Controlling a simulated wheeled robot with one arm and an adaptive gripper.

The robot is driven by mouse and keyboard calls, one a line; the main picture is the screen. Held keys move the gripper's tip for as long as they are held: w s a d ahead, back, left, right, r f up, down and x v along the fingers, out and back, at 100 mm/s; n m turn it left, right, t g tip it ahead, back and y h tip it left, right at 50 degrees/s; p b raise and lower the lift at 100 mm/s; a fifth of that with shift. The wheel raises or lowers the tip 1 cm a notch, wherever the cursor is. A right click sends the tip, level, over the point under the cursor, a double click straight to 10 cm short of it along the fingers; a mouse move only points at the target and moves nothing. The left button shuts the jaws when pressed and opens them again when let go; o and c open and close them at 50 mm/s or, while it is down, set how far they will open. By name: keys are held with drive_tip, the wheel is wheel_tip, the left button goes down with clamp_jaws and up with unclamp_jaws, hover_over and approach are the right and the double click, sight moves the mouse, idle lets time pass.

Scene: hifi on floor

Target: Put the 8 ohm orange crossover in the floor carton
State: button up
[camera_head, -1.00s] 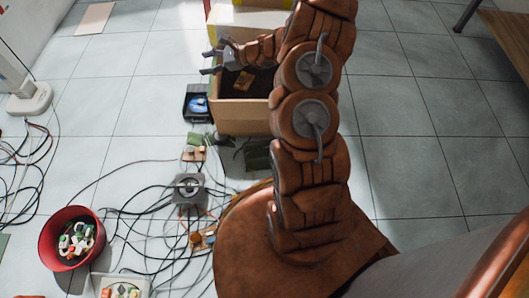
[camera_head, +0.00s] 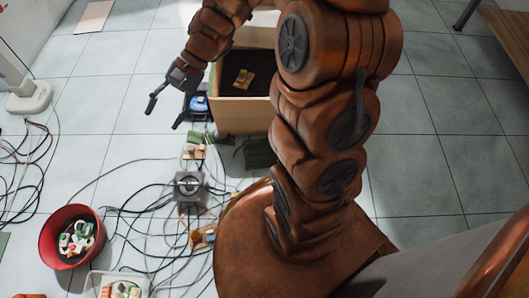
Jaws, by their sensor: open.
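An orange-tan crossover board (camera_head: 243,78) lies inside the floor carton (camera_head: 240,116), on its dark bottom; its ohm marking is too small to read. The carton is open at the top and stands on the tiles left of my arm. My gripper (camera_head: 163,112) is open and empty, outside the carton to its left, with its fingers pointing down over the bare floor. Another orange-tan board (camera_head: 195,152) lies on the floor in front of the carton. A further orange part (camera_head: 204,237) lies near my base, partly hidden.
A blue item in a black tray (camera_head: 198,104) stands beside the carton. Green boards (camera_head: 259,152), a grey square unit (camera_head: 188,186) and tangled cables cover the floor in front. A red bowl (camera_head: 71,240) and a white container (camera_head: 118,283) hold small parts. Tiles at the right are clear.

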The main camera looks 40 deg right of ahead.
drive_tip(key=s+d+r+n+g+h, duration=0.1)
drive_tip(key=s+d+n+h, duration=0.3)
drive_tip(key=s, duration=0.8)
drive_tip(key=s+d+r+n+g+h, duration=0.1)
drive_tip(key=s+d+n+h, duration=0.3)
drive_tip(key=s, duration=0.7)
drive_tip(key=d+h, duration=0.2)
drive_tip(key=d, duration=0.1)
drive_tip(key=shift+s+n, duration=0.35)
drive_tip(key=shift+n, duration=0.05)
drive_tip(key=shift+r, duration=0.1)
wheel_tip(320, 180, up, 41)
drive_tip(key=t+p, duration=0.1)
drive_tip(key=p, duration=3.8)
drive_tip(key=shift+w, duration=0.15)
